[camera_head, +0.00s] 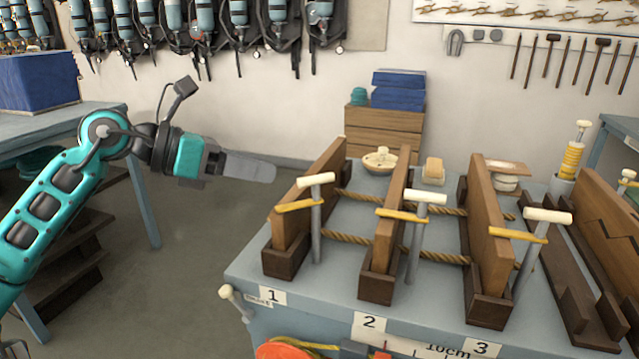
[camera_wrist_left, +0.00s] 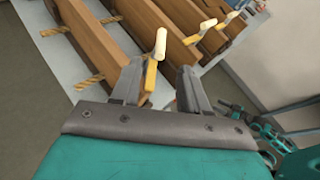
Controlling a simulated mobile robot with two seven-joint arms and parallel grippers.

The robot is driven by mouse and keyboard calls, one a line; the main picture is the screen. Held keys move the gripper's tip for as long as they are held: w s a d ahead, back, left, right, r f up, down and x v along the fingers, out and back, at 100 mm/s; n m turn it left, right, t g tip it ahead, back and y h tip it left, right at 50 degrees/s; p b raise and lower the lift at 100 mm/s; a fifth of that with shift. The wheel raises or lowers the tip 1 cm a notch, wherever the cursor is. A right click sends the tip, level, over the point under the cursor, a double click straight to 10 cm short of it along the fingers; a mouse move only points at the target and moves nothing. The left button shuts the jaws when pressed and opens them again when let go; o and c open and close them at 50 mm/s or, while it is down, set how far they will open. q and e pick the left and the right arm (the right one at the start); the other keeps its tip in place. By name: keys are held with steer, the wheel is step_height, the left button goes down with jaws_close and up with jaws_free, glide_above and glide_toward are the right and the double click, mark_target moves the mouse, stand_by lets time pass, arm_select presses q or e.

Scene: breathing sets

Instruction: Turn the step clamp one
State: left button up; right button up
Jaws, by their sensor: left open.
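Step clamp one (camera_head: 316,220) stands upright at the near end of the leftmost wooden board, by the label 1 (camera_head: 272,296). It has a grey shaft, a yellow bar and a white T-handle (camera_head: 316,179). My left gripper (camera_head: 268,171) is in the air left of the handle, fingers pointing right, not touching it. In the left wrist view its fingers (camera_wrist_left: 160,72) are open and empty. A white handle (camera_wrist_left: 161,43) with a yellow bar shows beyond and between them, seemingly clamp one. My right gripper is out of view.
Two similar clamps, two (camera_head: 418,225) and three (camera_head: 535,245), stand to the right on their boards. Ropes (camera_head: 350,238) cross between the boards. A white knob (camera_head: 227,292) juts from the bench's left edge. Open floor (camera_head: 200,250) lies left of the bench.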

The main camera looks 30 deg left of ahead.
mark_target(315, 181)
arm_select(q)
steer(key=shift+p+x, duration=1)
steer(key=shift+x, duration=4.95)
steer(key=shift+c, duration=0.3)
jaws_close()
